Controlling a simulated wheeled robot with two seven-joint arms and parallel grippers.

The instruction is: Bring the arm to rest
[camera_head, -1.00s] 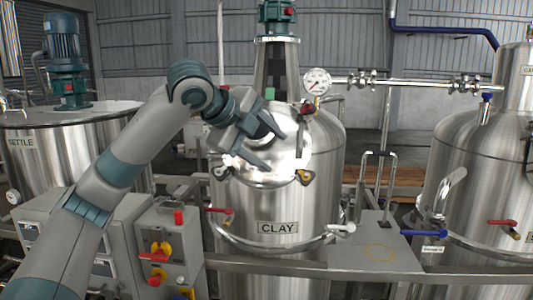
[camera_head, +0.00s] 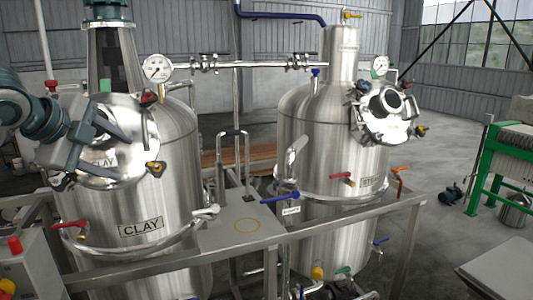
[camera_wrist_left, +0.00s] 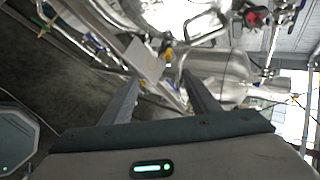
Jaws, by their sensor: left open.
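My left arm comes in at the left edge of the head view. Its gripper (camera_head: 95,145) is open, with nothing between its fingers. It is in front of the upper part of the steel tank labelled CLAY (camera_head: 175,180) and partly covers that tank's round shiny hatch (camera_head: 140,150). I cannot tell whether the fingers touch the hatch. In the left wrist view the two fingers (camera_wrist_left: 160,90) stand apart, with steel tank and pipework beyond them. My right gripper is not in view.
A second steel tank (camera_head: 325,130) with a round hatch (camera_head: 385,112) stands to the right. A grey rail (camera_head: 270,240) runs in front. A control box (camera_head: 25,275) is at bottom left.

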